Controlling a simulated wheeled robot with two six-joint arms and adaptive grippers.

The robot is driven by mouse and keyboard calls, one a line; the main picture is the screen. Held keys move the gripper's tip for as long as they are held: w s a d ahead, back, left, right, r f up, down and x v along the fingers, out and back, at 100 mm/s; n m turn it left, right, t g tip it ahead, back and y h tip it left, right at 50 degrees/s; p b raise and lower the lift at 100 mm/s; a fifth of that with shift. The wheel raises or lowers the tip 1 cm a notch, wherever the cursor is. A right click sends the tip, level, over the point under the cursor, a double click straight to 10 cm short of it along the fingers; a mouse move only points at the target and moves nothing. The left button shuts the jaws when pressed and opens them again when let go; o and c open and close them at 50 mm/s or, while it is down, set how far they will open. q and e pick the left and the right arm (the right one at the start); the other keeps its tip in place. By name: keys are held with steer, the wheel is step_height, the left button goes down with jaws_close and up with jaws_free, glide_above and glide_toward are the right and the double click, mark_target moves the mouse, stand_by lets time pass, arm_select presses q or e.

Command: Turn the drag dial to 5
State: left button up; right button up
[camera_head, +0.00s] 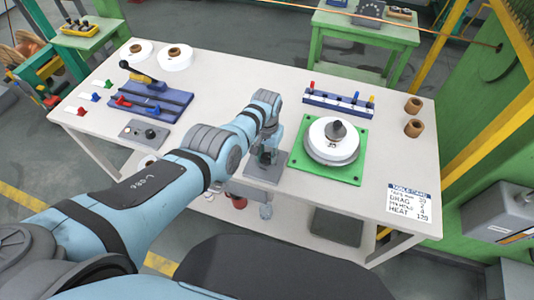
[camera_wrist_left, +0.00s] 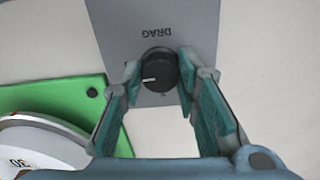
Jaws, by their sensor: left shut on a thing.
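The drag dial (camera_wrist_left: 158,73) is a round black knob with a white pointer line, on a grey plate (camera_wrist_left: 158,25) lettered DRAG, which reads upside down in the left wrist view. The pointer line points to the left in that view; scale numbers are not readable. My left gripper (camera_wrist_left: 160,84) has its two teal-padded fingers on either side of the dial and is shut on it. In the head view the left gripper (camera_head: 267,150) is over the grey plate (camera_head: 262,176) and hides the dial. My right gripper is not in view.
A printed card (camera_head: 409,201) lies at the right. A blue rack (camera_head: 338,103) and a blue lever unit (camera_head: 152,103) stand farther back.

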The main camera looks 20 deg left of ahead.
mark_target(267, 156)
arm_select(q)
steer(key=shift+m, duration=1.3)
steer(key=o, duration=1.2)
steer(key=shift+c, duration=0.2)
steer(key=shift+w+r, duration=0.1)
steer(key=shift+r, duration=0.3)
step_height(267, 156, up, 11)
